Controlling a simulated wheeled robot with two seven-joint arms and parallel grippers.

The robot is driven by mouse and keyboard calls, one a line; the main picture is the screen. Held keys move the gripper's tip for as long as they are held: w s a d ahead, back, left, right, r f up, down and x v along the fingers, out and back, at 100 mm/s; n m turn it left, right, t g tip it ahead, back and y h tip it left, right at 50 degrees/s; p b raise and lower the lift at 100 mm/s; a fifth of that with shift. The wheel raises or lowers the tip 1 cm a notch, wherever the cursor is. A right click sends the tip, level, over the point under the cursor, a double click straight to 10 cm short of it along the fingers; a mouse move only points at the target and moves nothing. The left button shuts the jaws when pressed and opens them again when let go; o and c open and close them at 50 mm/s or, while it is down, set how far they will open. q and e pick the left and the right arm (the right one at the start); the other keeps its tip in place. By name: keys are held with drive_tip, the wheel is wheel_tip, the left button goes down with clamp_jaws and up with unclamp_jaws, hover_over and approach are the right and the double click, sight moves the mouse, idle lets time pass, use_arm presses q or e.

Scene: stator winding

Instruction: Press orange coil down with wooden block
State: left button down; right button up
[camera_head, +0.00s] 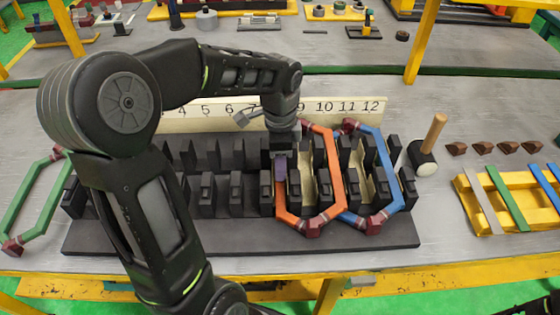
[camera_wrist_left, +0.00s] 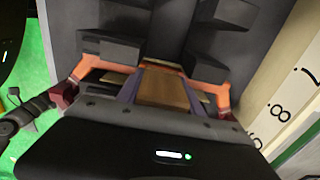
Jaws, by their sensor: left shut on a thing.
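The orange coil (camera_head: 326,160) is a hexagonal ring with dark red corner pieces. It lies around black stator teeth right of centre, and parts of it show in the left wrist view (camera_wrist_left: 222,97). My left gripper (camera_head: 280,168) points down at the coil's left side. In the left wrist view my left gripper (camera_wrist_left: 164,92) is shut on a brown wooden block (camera_wrist_left: 163,91) between its purple fingers. The block is close to the orange coil; whether they touch I cannot tell. The head view hides the block behind the gripper. My right gripper is not in view.
The black stator base (camera_head: 240,240) carries rows of teeth before a numbered strip (camera_head: 325,108). A blue coil (camera_head: 386,160) overlaps the orange one; a green coil (camera_head: 30,205) lies left. A mallet (camera_head: 424,158), several brown wedges (camera_head: 483,147) and a yellow rack (camera_head: 490,218) are right.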

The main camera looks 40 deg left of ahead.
use_arm(q)
wheel_tip(320, 180, up, 12)
drive_tip(key=p, duration=0.8)
drive_tip(key=shift+f+p, duration=0.25)
drive_tip(key=shift+p, duration=0.1)
drive_tip(key=shift+f, duration=0.1)
